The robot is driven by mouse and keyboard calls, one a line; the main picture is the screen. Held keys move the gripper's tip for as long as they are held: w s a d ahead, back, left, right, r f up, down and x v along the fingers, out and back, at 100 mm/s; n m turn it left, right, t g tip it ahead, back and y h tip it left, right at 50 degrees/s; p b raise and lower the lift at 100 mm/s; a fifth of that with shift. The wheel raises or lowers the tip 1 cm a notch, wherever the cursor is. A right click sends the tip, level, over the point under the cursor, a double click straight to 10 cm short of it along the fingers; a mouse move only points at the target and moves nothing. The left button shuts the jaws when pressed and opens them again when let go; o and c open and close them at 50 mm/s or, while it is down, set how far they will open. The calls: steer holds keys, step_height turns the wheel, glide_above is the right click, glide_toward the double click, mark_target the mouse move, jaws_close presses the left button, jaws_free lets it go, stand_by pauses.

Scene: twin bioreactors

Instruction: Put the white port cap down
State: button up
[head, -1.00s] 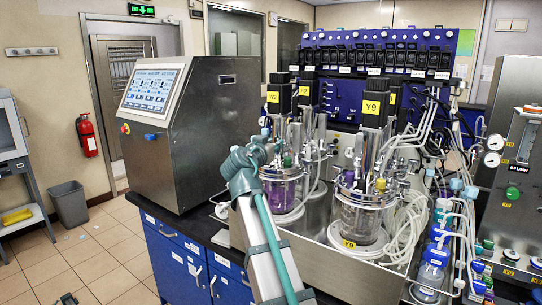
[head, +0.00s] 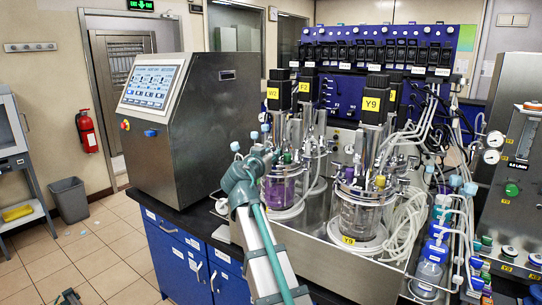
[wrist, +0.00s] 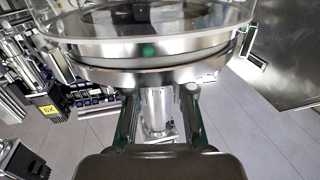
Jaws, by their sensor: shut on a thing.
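My gripper (head: 268,153) is in front of the purple-filled glass vessel (head: 282,187), at the end of my teal and silver arm in the head view. In the wrist view, its two dark green fingers (wrist: 160,100) are close in, below a broad metal rim. A pale silvery cylinder (wrist: 157,112) shows between the fingers; I cannot tell whether it is held or lies beyond. The white port cap cannot be made out clearly in either view; the fingers and rim hide what is gripped. A small white round thing (head: 222,206) is at the bench edge.
A second glass vessel (head: 361,213) stands to the right in the steel tray, with tubes around it. A steel control cabinet (head: 192,140) with a screen is at the left. A metal rim (wrist: 155,70) with a green dot fills the upper wrist view.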

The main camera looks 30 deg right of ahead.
steer(key=o, duration=0.8)
steer(key=shift+o, duration=0.2)
steer(key=shift+r, duration=0.1)
